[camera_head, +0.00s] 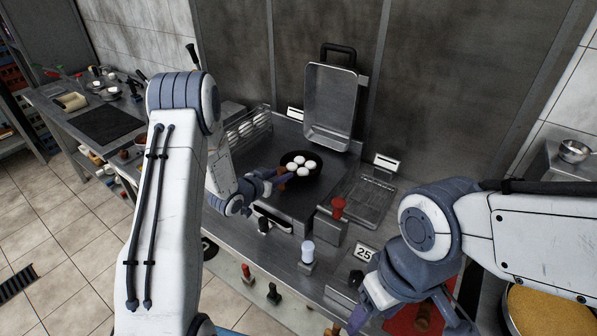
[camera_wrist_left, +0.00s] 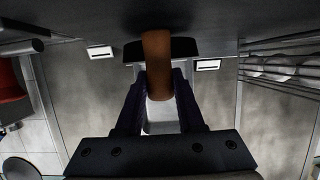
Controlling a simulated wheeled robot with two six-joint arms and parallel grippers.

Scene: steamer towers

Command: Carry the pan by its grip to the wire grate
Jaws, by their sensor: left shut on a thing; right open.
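The dark round pan (camera_head: 315,178) holds several white round items (camera_head: 302,164). It is over the flat steel cooking plate (camera_head: 308,203); I cannot tell whether it touches the plate. My left gripper (camera_head: 280,178) is shut on the pan's brown grip (camera_wrist_left: 157,62), which shows between the fingers (camera_wrist_left: 158,92) in the left wrist view. The wire grate (camera_head: 368,200) lies to the right of the pan, with nothing seen on it. My right gripper (camera_head: 402,318) is open at the front right, apart from the pan and grate.
An upright steel lid (camera_head: 330,105) with a black handle stands behind the plate. A red-topped knob (camera_head: 338,207) stands between plate and grate. A wire rack of white items (camera_head: 243,130) is at the left. A "25" sign (camera_head: 364,253) is at the front.

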